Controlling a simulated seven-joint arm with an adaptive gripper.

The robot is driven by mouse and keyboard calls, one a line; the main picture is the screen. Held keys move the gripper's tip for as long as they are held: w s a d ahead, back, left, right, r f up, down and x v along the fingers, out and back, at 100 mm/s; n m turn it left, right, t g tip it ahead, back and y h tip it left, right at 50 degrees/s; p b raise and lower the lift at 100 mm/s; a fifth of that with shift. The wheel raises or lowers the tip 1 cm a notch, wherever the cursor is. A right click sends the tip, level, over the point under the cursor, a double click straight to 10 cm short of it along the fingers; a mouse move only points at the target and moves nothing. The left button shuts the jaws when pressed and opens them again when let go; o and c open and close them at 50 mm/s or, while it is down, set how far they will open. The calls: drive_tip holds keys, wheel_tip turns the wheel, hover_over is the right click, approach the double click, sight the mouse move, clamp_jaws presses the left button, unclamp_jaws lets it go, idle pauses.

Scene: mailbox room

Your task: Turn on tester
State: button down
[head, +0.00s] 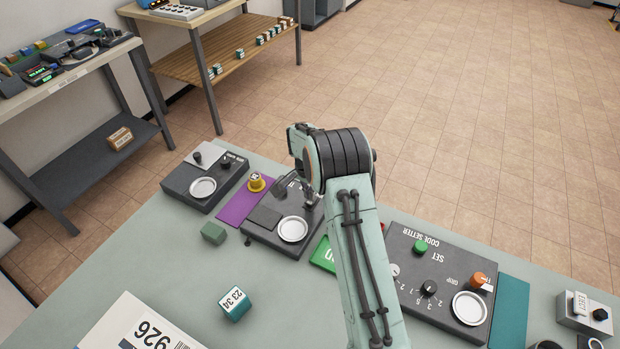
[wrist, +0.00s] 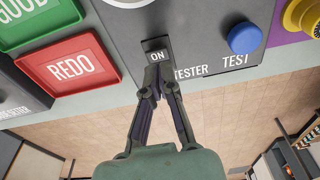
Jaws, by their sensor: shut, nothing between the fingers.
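The tester (head: 263,233) is a dark grey box with a white round dish (head: 293,229), on the table in the head view. In the wrist view the tester's face (wrist: 200,30) carries a small black switch (wrist: 157,45) marked ON, the word TESTER and a blue TEST button (wrist: 244,38). My gripper (wrist: 155,73) is shut and empty, its fingertips at the lower edge of the ON switch. I cannot tell whether they touch it. In the head view my arm partly hides the gripper (head: 306,194) over the tester's far side.
Red REDO tray (wrist: 73,68) and green GOOD tray (wrist: 35,22) lie beside the tester. A yellow knob-like piece (head: 257,182) stands on a purple mat (head: 236,208) on its other side. A code setter (head: 410,262) and a numbered cube (head: 235,304) are on the table.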

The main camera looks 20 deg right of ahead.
drive_tip(key=shift+s+a+f, duration=0.15)
drive_tip(key=shift+f, duration=0.4)
drive_tip(key=shift+s+a+f, duration=0.15)
drive_tip(key=shift+f, duration=0.25)
drive_tip(key=shift+w+d+r, duration=0.35)
drive_tip(key=shift+w+d, duration=0.15)
drive_tip(key=shift+w, duration=0.05)
drive_tip(key=shift+r, duration=0.1)
